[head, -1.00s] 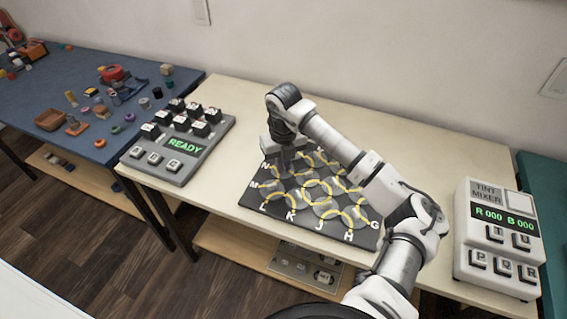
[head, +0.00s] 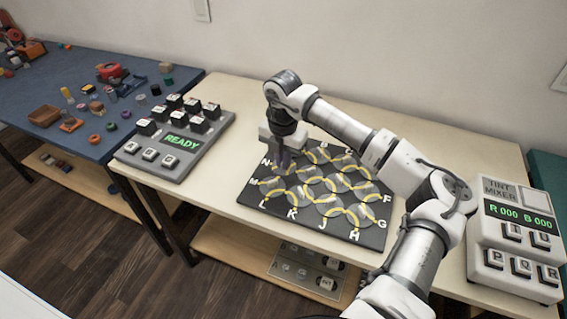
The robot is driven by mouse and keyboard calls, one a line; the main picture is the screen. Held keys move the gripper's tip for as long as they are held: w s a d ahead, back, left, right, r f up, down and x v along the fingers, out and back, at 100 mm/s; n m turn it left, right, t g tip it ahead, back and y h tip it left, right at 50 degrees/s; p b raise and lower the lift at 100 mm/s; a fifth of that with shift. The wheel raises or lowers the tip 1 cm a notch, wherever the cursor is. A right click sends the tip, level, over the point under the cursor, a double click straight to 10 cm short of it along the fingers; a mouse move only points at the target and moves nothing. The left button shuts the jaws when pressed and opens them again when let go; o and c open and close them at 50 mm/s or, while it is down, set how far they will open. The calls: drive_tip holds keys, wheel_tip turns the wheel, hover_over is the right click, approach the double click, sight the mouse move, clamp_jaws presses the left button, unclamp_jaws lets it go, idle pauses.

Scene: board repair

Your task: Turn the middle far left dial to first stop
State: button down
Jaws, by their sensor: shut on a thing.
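The dark board (head: 258,205) lies on the light table and carries several round grey dials with yellow curved lines, with white letters along its edges. My gripper (head: 281,166) points down over the board's far left part, near the letter N. It is shut on a far left dial (head: 288,173), which the fingers and the gripper body partly hide. I cannot tell this dial's exact angle. The nearer dials, including one by the letters L and K (head: 276,191), are uncovered.
A grey keypad box (head: 190,160) reading READY stands left of the board. A tint mixer (head: 515,225) stands at the right. My arm reaches over the board's right side. A blue table (head: 50,85) with small loose parts adjoins at the left.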

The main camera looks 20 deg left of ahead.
drive_tip(key=m+b, duration=0.2)
drive_tip(key=m, duration=0.2)
drive_tip(key=shift+w+a+b, duration=0.1)
drive_tip(key=shift+b, duration=0.2)
drive_tip(key=shift+m+b, duration=0.85)
drive_tip(key=shift+m, duration=0.95)
drive_tip(key=shift+r, duration=0.1)
drive_tip(key=c, duration=1.5)
unclamp_jaws()
drive_tip(key=shift+c, duration=0.2)
wheel_tip(320, 180, up, 14)
drive_tip(key=b, duration=0.1)
